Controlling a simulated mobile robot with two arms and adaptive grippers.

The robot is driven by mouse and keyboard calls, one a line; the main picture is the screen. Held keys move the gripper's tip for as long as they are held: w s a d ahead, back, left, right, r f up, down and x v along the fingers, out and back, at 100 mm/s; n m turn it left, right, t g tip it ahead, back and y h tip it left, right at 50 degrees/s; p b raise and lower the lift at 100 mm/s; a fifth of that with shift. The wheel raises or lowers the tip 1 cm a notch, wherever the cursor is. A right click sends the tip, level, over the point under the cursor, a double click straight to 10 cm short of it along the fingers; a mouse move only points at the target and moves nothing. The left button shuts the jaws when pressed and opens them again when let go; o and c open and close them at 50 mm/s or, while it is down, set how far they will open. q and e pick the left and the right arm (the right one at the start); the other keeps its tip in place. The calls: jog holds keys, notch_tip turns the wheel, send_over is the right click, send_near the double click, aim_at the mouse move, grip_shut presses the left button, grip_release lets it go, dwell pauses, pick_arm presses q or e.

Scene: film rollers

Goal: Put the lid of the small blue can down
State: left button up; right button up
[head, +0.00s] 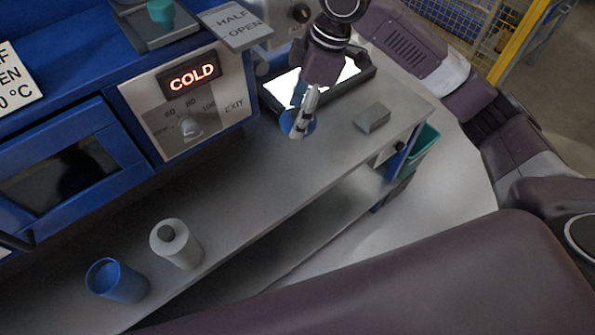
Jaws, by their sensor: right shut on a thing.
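The small blue can (117,283) stands upright and open at the left end of the grey metal bench. The blue round lid (290,122) is away from it, near the bench's far right part. My right gripper (304,110) is shut on the lid and holds it tilted in front of the bright panel. The gripper's fingers cover part of the lid. I cannot tell whether the lid's lower edge touches the bench. My left gripper is out of view.
A grey can (184,248) stands beside the blue can. A small grey block (372,117) lies right of the lid. A bright panel in a dark frame (350,72) is behind. The blue oven (75,170) bounds the bench's back. The middle bench top is clear.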

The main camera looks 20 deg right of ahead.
jog(key=shift+w+f, duration=0.1)
jog(key=shift+f, duration=0.15)
jog(key=p, duration=0.2)
send_over(295, 173)
jog(key=shift+n, duration=0.3)
jog(key=f, duration=0.9)
jog(key=d+f, duration=0.1)
jog(key=f, duration=0.4)
jog(key=shift+f, duration=0.3)
notch_tip(295, 173, down, 5)
jog(key=shift+r+p, duration=0.15)
jog(key=shift+p, duration=0.35)
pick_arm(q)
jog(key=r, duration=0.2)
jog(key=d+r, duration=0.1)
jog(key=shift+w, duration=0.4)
pick_arm(e)
jog(key=shift+f, duration=0.2)
jog(key=shift+f, duration=0.15)
jog(key=o, duration=1.1)
